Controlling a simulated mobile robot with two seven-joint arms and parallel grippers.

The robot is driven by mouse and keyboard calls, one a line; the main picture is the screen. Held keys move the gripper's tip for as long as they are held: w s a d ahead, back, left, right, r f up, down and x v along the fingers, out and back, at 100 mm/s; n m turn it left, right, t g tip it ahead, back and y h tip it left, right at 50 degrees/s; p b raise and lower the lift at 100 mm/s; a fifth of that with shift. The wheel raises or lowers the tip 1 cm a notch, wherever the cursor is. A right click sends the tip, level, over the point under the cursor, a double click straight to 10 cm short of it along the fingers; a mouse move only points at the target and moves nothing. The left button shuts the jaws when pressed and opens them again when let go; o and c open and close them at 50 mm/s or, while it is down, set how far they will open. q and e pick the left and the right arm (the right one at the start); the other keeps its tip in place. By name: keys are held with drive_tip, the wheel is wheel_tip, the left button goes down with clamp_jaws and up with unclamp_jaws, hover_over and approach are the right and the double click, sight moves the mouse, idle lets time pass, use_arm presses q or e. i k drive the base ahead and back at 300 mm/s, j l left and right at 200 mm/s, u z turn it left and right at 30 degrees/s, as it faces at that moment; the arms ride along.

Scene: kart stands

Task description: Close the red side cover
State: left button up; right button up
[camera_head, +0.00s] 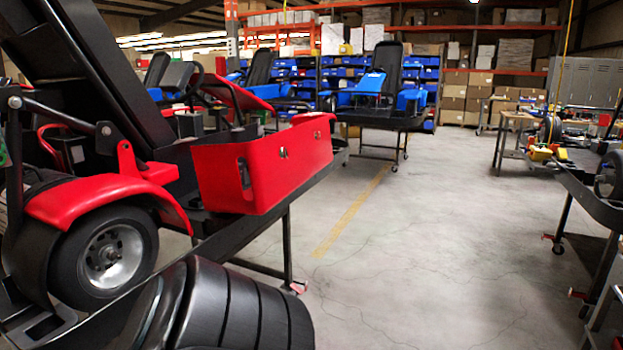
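The red side cover (285,170) is on the side of the red and black kart at the left, ahead of the wheel (105,255) with its red fender (95,197). The cover is a long red panel with a slot near its closer end and small holes along its face. It appears to stand out from the kart's body, with the dark interior showing behind it. How its hinge side is attached is hidden. Neither of my grippers is in view, and nothing is seen touching the cover.
A black stand (240,232) on legs carries the kart. A blue kart (380,95) stands on another stand at the back. A workbench with tools (552,153) is at the right. Shelves and boxes line the back. The concrete floor between is clear.

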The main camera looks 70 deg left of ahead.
sight(274, 178)
drive_tip(key=u, duration=2.7)
drive_tip(key=i+u, duration=0.2)
drive_tip(key=i+l+u, duration=0.1)
drive_tip(key=i+l, duration=0.15)
drive_tip(key=i, duration=0.15)
drive_tip(key=i+l+u, duration=0.1)
drive_tip(key=i+l, duration=0.2)
drive_tip(key=i, duration=0.1)
